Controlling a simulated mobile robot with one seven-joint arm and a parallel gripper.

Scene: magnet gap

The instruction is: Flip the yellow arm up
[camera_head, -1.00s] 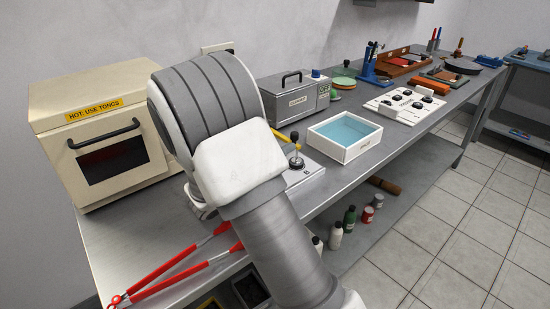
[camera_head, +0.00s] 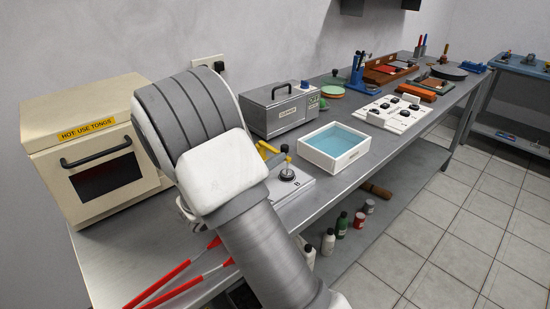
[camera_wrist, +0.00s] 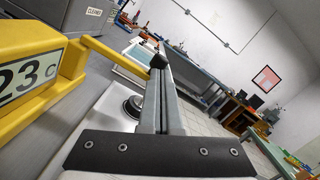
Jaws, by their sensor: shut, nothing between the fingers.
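The yellow arm (camera_wrist: 115,54) reaches from a yellow housing reading "23 C" (camera_wrist: 35,68) toward my fingertips in the wrist view. I cannot tell whether they touch. My gripper (camera_wrist: 163,66) is shut and empty. A black knob (camera_wrist: 158,61) shows at the fingertips. A dark round base (camera_wrist: 133,106) is partly hidden behind the fingers. In the head view, a small part of the yellow arm (camera_head: 267,147) shows left of a post with a black knob (camera_head: 284,148) on plate B (camera_head: 302,181). My own arm hides the gripper and housing there.
A cream oven (camera_head: 85,150) stands at the left, with red tongs (camera_head: 165,285) before it. A grey cleaner box (camera_head: 282,108) is behind the plate. A white tray with blue inside (camera_head: 312,147) stands right of it. The floor at the right is clear.

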